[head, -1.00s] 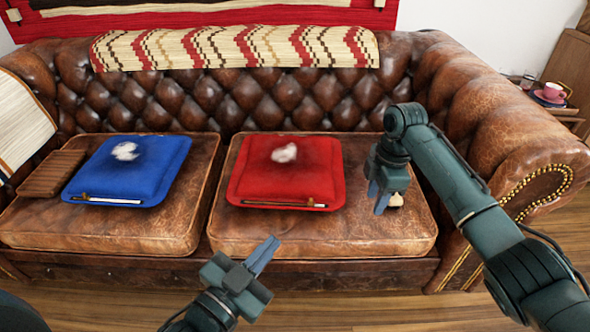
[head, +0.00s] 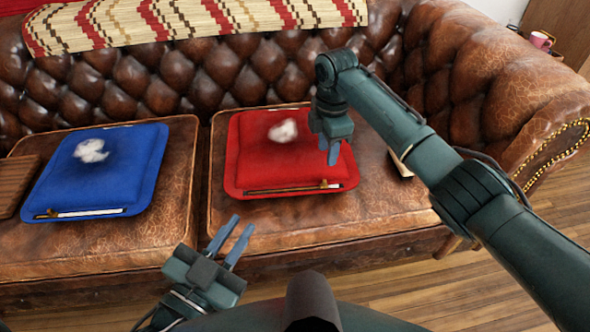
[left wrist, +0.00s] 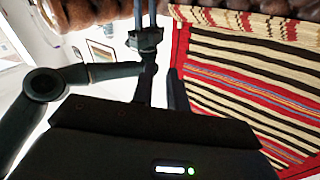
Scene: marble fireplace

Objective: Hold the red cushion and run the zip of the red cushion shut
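The red cushion (head: 255,155) lies flat on the right seat of the sofa, with a white tuft (head: 283,131) on top. Its zip (head: 285,190) runs along the front edge, with a small slider (head: 325,184) near the right end. My right gripper (head: 333,154) hangs above the cushion's right part, fingers down, with nothing seen in it; its finger gap is unclear. My left gripper (head: 243,222) is in front of the seat, below the cushion's front left corner, empty, its two fingers apart.
A blue cushion (head: 140,165) with its own zip (head: 80,213) lies on the left seat, beside a brown slatted piece (head: 15,183). A small pale item (head: 400,164) shows behind my right arm. The sofa's right armrest (head: 500,80) rises at the right.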

